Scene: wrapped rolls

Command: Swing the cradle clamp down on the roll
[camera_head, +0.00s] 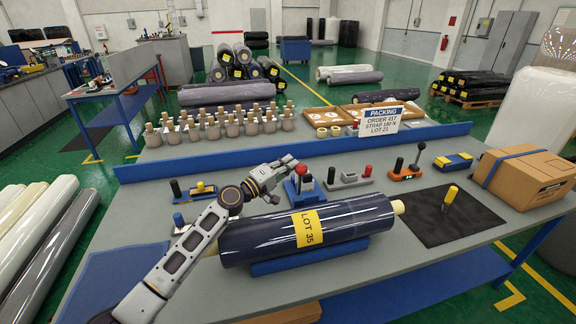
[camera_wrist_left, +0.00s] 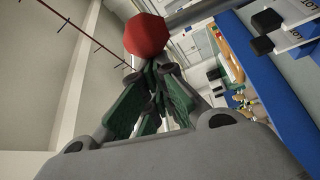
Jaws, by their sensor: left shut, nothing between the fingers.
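A dark wrapped roll (camera_head: 265,236) with a yellow "LOT 35" label lies on a blue cradle (camera_head: 310,257) on the table. Behind the roll stands a blue clamp (camera_head: 303,187) with a red ball knob (camera_head: 302,169); its arm looks raised, not down on the roll. My left gripper (camera_head: 287,161) is shut and empty, beside the knob on its left. In the left wrist view the red knob (camera_wrist_left: 146,35) shows just beyond the shut fingertips (camera_wrist_left: 160,65); I cannot tell whether they touch it. My right gripper is not in view.
Right of the clamp stand a grey device (camera_head: 349,180) and an orange one with a black lever (camera_head: 404,172). A yellow-handled tool (camera_head: 450,196) stands on a black mat (camera_head: 440,225) near a cardboard box (camera_head: 530,178). A blue rail (camera_head: 200,164) crosses the table behind.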

